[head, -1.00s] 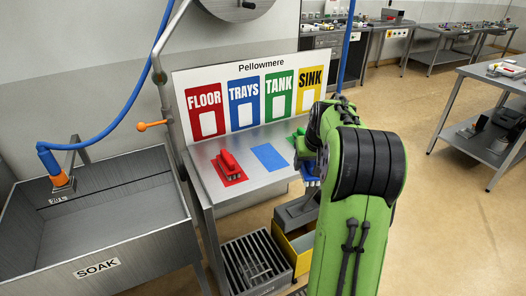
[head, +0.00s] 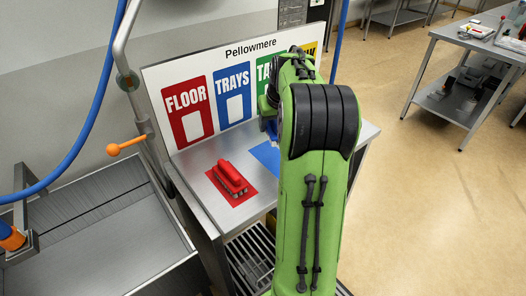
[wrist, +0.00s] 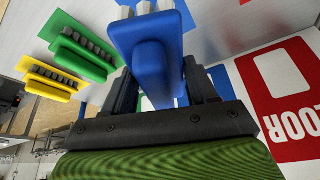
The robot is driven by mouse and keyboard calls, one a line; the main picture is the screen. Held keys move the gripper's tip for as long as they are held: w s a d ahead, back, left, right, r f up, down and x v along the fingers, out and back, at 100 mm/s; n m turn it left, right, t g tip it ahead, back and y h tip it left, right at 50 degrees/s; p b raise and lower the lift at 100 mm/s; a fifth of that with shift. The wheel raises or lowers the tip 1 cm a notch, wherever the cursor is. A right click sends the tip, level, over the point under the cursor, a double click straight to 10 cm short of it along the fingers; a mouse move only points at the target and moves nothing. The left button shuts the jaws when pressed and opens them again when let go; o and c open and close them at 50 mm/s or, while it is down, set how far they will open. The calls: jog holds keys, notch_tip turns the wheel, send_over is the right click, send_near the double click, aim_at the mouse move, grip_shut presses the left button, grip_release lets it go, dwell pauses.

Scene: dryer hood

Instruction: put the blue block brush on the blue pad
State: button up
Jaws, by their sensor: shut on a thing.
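The blue block brush (wrist: 150,50) is between the two dark fingers of my gripper (wrist: 162,80), which is shut on its handle. Its pale bristle blocks show at the top edge of the wrist view. In the head view a small bit of the blue brush (head: 271,128) shows left of my arm, above the bench. The blue pad (head: 263,153) lies on the steel bench right of the red brush, its right part hidden behind my arm. My gripper is mostly hidden there, close to the pad; I cannot tell the brush's exact height.
The red brush (head: 230,178) stands on its red pad (head: 246,194). The green brush (wrist: 80,50) and yellow brush (wrist: 50,80) show in the wrist view. The sign board (head: 210,110) rises behind the bench. A sink (head: 100,235) is at the left.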

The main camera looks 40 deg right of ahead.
aim_at(271, 154)
notch_tip(271, 154, down, 10)
jog(key=b, duration=0.3)
jog(key=shift+s, duration=0.1)
jog(key=shift+f, duration=0.15)
jog(key=o, duration=1)
